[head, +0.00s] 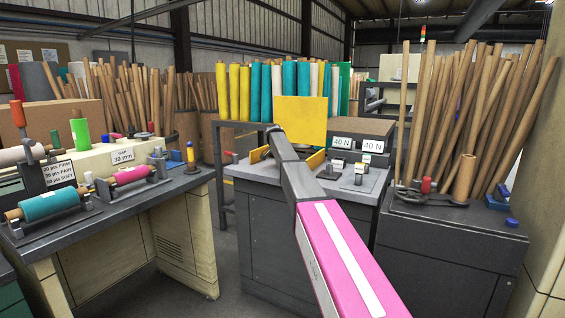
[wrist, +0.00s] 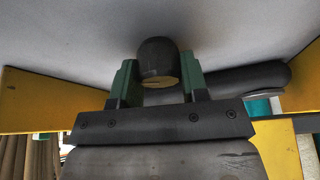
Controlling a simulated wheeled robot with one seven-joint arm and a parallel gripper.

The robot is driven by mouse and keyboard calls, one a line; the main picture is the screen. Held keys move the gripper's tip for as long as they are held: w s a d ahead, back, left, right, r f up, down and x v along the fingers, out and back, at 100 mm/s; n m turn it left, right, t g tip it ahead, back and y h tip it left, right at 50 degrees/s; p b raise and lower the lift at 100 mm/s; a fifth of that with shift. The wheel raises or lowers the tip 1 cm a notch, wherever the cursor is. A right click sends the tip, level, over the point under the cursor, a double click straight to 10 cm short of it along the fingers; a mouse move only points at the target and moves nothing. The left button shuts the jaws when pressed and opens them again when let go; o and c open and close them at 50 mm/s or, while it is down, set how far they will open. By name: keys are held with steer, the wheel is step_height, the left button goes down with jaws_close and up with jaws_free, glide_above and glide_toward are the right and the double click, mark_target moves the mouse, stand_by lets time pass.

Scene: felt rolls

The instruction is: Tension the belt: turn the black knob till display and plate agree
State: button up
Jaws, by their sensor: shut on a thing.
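The black knob (wrist: 157,58) shows in the wrist view, standing out from a pale grey surface. My gripper (wrist: 158,82) has its two green fingers on either side of the knob and is shut on it. In the head view my arm reaches over the middle cabinet and the knob and fingers are hidden. Two white signs stand side by side there: the left sign (head: 343,141) reads 40 N and the right sign (head: 373,146) reads 40 N. I cannot tell which is the display and which the plate. The belt is not clearly seen.
Yellow panels (wrist: 35,101) flank my gripper, and a dark cylinder (wrist: 245,79) lies close to its right. A yellow sheet (head: 301,118) stands above the middle cabinet (head: 258,215). A left bench (head: 140,199) holds rollers; a right cabinet (head: 445,255) holds tubes.

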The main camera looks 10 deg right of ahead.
stand_by(0.3)
steer(key=o, duration=0.9)
steer(key=shift+o, duration=0.2)
steer(key=shift+r, duration=0.1)
steer(key=v, duration=1)
steer(key=shift+s+r, duration=0.15)
steer(key=shift+r, duration=0.15)
steer(key=shift+a, duration=0.1)
